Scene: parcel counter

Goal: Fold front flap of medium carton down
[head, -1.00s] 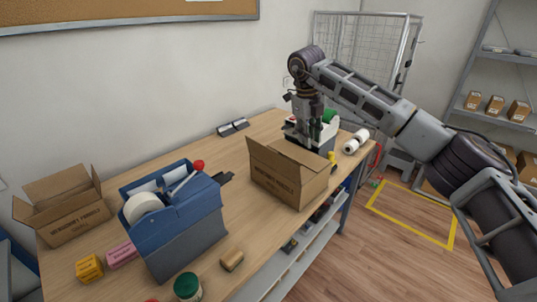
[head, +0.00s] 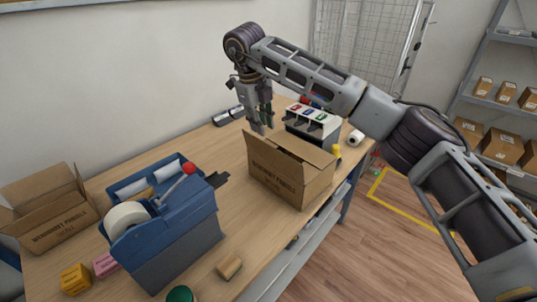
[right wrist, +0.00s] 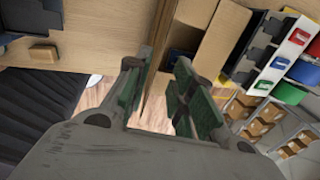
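The medium carton (head: 285,180) stands on the table, right of the blue tape dispenser, in the head view. Its front flap (head: 272,155) stands up above the printed front face, and a flap on its right side leans outward. My right gripper (head: 262,122) points down just above the left end of the front flap. In the right wrist view, the gripper (right wrist: 157,85) is open, its green-padded fingers apart. A brown cardboard edge (right wrist: 160,45) shows between them; I cannot tell whether they touch it. My left gripper is not in view.
The blue tape dispenser (head: 165,235) with a red-knobbed lever stands left of the carton. Another open carton (head: 48,215) sits at the far left. A rack with coloured labels (head: 314,122) stands behind. A small tan block (head: 229,266) lies near the front edge.

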